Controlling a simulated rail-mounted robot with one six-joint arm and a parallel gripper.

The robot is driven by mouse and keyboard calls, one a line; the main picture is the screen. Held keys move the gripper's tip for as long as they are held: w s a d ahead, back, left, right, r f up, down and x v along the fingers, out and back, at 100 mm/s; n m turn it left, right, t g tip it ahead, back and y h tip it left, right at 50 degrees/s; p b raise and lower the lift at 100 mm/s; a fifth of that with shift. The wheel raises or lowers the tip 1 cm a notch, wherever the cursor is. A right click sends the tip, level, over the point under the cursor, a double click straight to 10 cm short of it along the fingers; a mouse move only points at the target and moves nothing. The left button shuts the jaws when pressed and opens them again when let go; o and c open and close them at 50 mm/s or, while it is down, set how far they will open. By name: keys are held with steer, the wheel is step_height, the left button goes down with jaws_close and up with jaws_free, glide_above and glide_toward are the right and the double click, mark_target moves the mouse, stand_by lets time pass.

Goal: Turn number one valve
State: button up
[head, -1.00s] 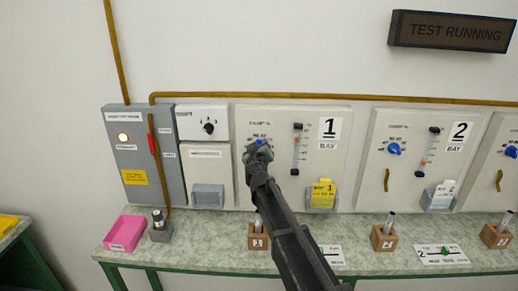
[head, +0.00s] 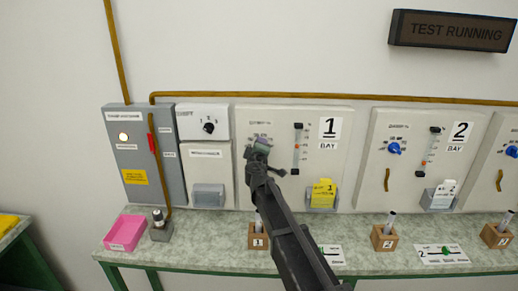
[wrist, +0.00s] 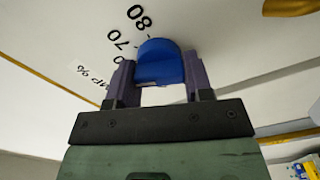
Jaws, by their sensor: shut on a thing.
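The bay 1 panel (head: 322,190) is on the wall, marked with a large "1" above "BAY". My gripper (head: 261,143) is at the upper left of this panel and hides the valve knob there in the head view. In the wrist view the blue valve knob (wrist: 160,63) sits between the two fingers of my gripper (wrist: 160,82), which are shut on it. Scale marks "70" and "80" show on the panel around the knob. The knob's pointer cannot be made out.
A gauge tube (head: 297,149) and a yellow tag (head: 322,192) are on the bay 1 panel, right of my gripper. The bay 2 panel (head: 411,180) has its own blue knob (head: 394,148). Wooden blocks with rods, including block 1 (head: 258,242), stand on the bench below.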

steer(key=n, duration=0.6)
steer(key=shift+f, duration=0.1)
steer(key=n, duration=0.5)
steer(key=shift+f+n, duration=0.1)
steer(key=shift+n, duration=0.3)
steer(key=n, duration=0.6)
steer(key=shift+d, duration=0.1)
steer(key=n, duration=0.6)
steer(key=shift+s+d, duration=0.1)
steer(key=shift+n, duration=0.3)
steer(key=o, duration=0.9)
